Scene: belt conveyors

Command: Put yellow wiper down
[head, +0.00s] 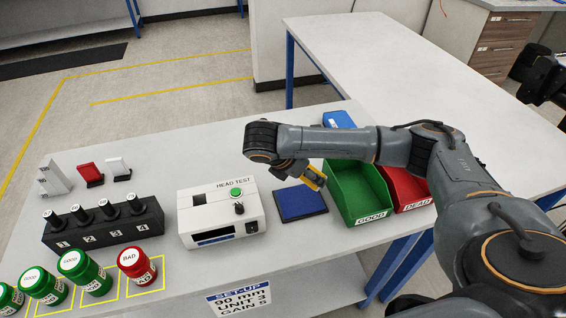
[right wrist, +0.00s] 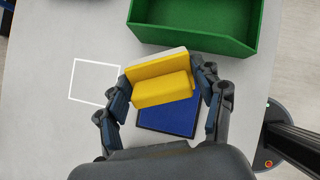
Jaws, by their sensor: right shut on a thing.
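The yellow wiper (right wrist: 162,88), a yellow block with a pale strip along its far edge, is held between the fingers of my right gripper (right wrist: 165,80). In the head view the wiper (head: 314,178) shows partly behind my right gripper (head: 303,172), near the blue pad and the green bin. In the right wrist view it overlaps the far part of the blue pad (right wrist: 170,120); the gap below it is hard to judge. A white square outline (right wrist: 75,79) is marked on the table left of the wiper. My left gripper is not in view.
The green GOOD bin (head: 356,190) and red DEAD bin (head: 410,190) stand right of the blue pad (head: 291,203). The head test unit (head: 205,215) is left of it. A black rack (head: 100,228), with several green jars and a red jar (head: 135,266), is further left.

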